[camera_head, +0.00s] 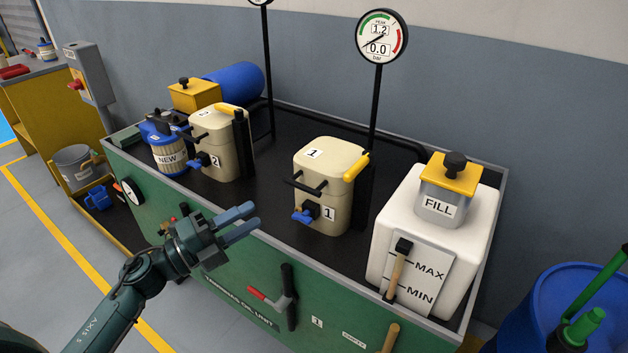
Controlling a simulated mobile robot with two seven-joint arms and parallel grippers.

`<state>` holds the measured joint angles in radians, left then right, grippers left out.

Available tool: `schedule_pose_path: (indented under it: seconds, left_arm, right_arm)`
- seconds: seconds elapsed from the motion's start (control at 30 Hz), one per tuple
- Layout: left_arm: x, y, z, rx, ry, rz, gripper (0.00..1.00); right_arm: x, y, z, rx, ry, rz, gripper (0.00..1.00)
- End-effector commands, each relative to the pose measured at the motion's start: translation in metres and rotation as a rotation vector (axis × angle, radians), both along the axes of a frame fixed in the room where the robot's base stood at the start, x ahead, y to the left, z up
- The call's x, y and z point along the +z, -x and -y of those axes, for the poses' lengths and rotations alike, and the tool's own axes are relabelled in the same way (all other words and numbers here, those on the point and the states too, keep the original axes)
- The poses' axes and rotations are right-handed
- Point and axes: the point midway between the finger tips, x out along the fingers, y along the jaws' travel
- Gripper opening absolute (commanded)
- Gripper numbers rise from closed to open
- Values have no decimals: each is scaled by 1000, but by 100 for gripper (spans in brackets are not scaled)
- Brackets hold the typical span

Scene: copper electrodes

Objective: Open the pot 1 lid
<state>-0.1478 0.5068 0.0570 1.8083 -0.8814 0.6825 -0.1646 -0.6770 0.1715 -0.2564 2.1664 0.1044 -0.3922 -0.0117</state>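Pot 1 (336,192) is a beige rounded canister in the middle of the bench, labelled 1 on top and front. Its lid (337,151) lies flat on the pot and looks closed. A black bar handle (305,186) sticks out at the front, and a yellow lever (356,166) sits at the lid's right side. A blue valve handle (302,217) is low on its front. My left gripper (252,217) is in front of and left of pot 1, apart from it, with a gap between its two blue-grey fingers and nothing in it. My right gripper is not in view.
Pot 2 (222,150) and a blue NEW canister (166,147) stand left of pot 1. A white FILL tank (465,245) stands to the right. A gauge on a black post (374,110) rises behind pot 1. The green bench front (225,283) has levers.

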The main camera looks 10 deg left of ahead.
Motion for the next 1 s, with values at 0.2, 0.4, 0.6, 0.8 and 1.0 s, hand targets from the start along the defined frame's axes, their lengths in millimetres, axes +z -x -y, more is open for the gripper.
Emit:
schedule_pose_path:
  seconds: [0.2,0.4,0.6,0.8,1.0]
  left_arm:
    - [9,-23,21,-1,6,2,33]
    - [17,-54,51,-1,7,0,33]
    - [22,-79,74,0,6,0,33]
    - [23,-91,85,0,6,-3,33]
    - [23,-93,87,0,4,-3,33]
  right_arm:
    - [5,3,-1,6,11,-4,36]
    - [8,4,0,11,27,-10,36]
    - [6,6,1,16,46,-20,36]
    - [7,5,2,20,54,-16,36]
    - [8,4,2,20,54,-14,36]
